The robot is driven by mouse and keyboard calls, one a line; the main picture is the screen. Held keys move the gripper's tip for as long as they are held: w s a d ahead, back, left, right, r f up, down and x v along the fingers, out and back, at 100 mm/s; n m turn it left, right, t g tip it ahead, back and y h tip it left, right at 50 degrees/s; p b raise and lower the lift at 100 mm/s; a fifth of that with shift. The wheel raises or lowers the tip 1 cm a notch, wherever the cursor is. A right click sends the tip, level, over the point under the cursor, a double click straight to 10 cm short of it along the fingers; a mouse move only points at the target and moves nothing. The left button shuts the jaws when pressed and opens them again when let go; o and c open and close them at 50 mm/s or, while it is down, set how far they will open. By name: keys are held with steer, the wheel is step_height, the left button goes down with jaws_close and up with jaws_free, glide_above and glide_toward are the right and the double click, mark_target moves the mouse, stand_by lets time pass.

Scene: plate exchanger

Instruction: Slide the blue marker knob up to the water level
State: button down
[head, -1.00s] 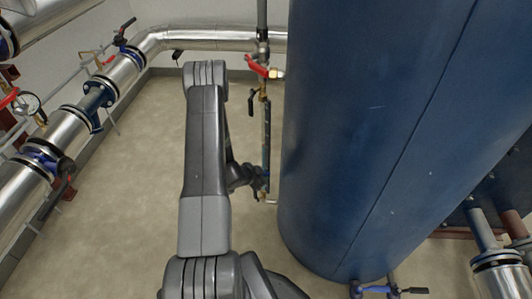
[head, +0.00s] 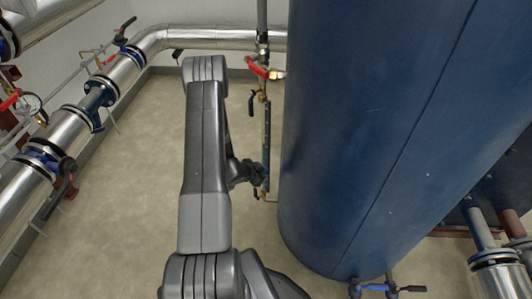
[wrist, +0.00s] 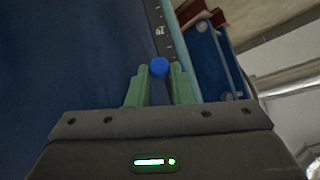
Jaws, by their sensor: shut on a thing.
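The blue marker knob (wrist: 158,68) shows in the wrist view between the tips of my gripper's two green fingers (wrist: 160,84). My gripper is shut on it. The dark scale strip (wrist: 165,35) with pale marks and a number runs upward beyond the knob. A pale teal gauge tube (wrist: 186,60) runs along the right of the strip. I cannot make out the water level. In the head view my gripper (head: 262,174) is at the lower part of the upright gauge (head: 267,135), beside the tank. The knob is hidden there.
The large blue tank (head: 370,130) stands close to the right of the gauge. A red-handled valve (head: 257,68) and a black lever (head: 251,104) sit at the gauge's upper end. Silver pipes (head: 120,75) run along the left wall. The floor between is clear.

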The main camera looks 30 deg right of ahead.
mark_target(268, 153)
steer(key=shift+r+p, duration=1.7)
steer(key=shift+r, duration=0.95)
steer(key=shift+r+p, duration=2.25)
steer(key=shift+r, duration=0.8)
steer(key=shift+r+p, duration=0.3)
steer(key=shift+p, duration=0.05)
steer(key=c, duration=1.2)
jaws_free()
steer(key=p+v, duration=0.1)
steer(key=v, duration=1.3)
steer(key=shift+d+f, duration=0.1)
steer(key=shift+d, duration=0.05)
